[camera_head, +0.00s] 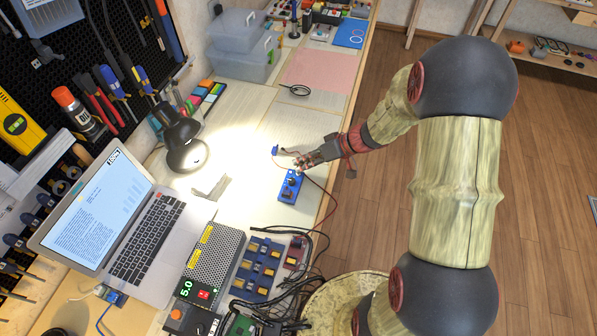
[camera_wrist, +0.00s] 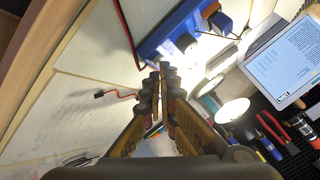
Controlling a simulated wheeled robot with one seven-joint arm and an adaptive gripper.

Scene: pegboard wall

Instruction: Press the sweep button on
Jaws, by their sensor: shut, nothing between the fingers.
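A small blue box (camera_head: 290,186) with dark controls on top lies on the workbench in the head view. It also shows at the top of the wrist view (camera_wrist: 156,46). I cannot tell which of its controls is the sweep button. My gripper (camera_head: 299,165) is shut and empty, just beyond the far end of the box in the head view. In the wrist view its closed fingertips (camera_wrist: 163,72) point toward the box, close to its edge. I cannot tell whether they touch it.
An open laptop (camera_head: 150,236), a black lamp (camera_head: 186,145) and a grey power supply (camera_head: 213,262) reading 5.0 stand to the left. Thin wires and a small blue part (camera_head: 275,150) lie near my gripper. A pink mat (camera_head: 320,70) lies farther back. Black cables crowd the front.

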